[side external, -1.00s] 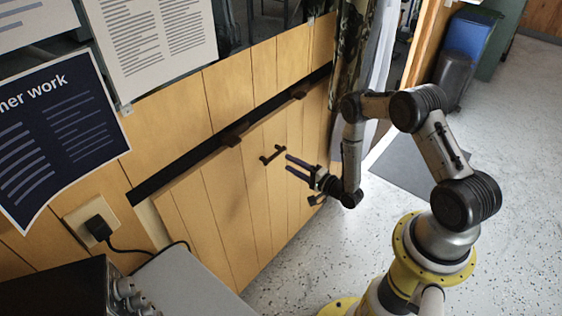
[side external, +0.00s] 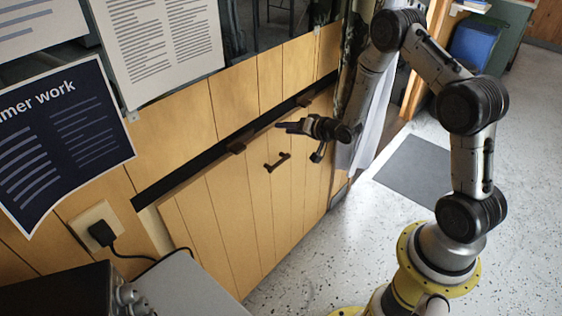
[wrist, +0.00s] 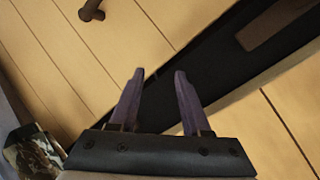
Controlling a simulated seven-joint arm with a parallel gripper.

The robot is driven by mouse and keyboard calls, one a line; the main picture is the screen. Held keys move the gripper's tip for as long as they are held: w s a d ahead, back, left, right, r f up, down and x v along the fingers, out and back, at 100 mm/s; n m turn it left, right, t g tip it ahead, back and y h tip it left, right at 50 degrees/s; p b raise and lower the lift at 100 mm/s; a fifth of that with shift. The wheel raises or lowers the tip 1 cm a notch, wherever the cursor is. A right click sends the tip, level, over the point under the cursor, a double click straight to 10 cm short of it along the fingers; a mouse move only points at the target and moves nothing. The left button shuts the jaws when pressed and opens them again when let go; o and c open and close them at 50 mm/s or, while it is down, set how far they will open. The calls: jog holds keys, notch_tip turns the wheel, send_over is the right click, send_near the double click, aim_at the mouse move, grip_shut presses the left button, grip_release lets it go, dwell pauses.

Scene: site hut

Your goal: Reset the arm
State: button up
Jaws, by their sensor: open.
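My gripper (side external: 281,126) is open and empty in the side external view. It is raised in front of the wooden wall, near the dark strip, above and a little right of the dark handle (side external: 277,162). In the wrist view, my gripper's two purple fingers (wrist: 159,73) are spread, with nothing between them. The handle shows there at the top left (wrist: 92,10), apart from the fingers. The pale wooden panel (side external: 215,215) carries the handle below the dark strip (side external: 190,178). I cannot tell how far the fingers are from the wall.
Brown blocks (side external: 237,146) sit along the panel's top edge. A plug (side external: 102,234) with a cable is at the left, above a grey surface (side external: 190,285). The speckled floor (side external: 310,270) is clear around a grey mat (side external: 415,172).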

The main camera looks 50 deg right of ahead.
jog(key=s+a+r+n+g+h, duration=0.1)
jog(key=s+a+r+n+g, duration=0.15)
jog(key=s+r, duration=0.55)
jog(key=s+a+r+n+g+h, duration=0.1)
jog(key=s+a+r+n, duration=0.25)
jog(key=r, duration=0.75)
jog(key=s+a+r+n+g+y, duration=0.1)
jog(key=s+a+n+g, duration=0.1)
jog(key=s, duration=1)
jog(key=s+a+r+n+g+y, duration=0.1)
jog(key=s+a, duration=0.4)
jog(key=s, duration=0.6)
jog(key=shift+s+a+r+n+g, duration=0.2)
jog(key=shift+s+r+n+g, duration=0.25)
jog(key=shift+r, duration=0.3)
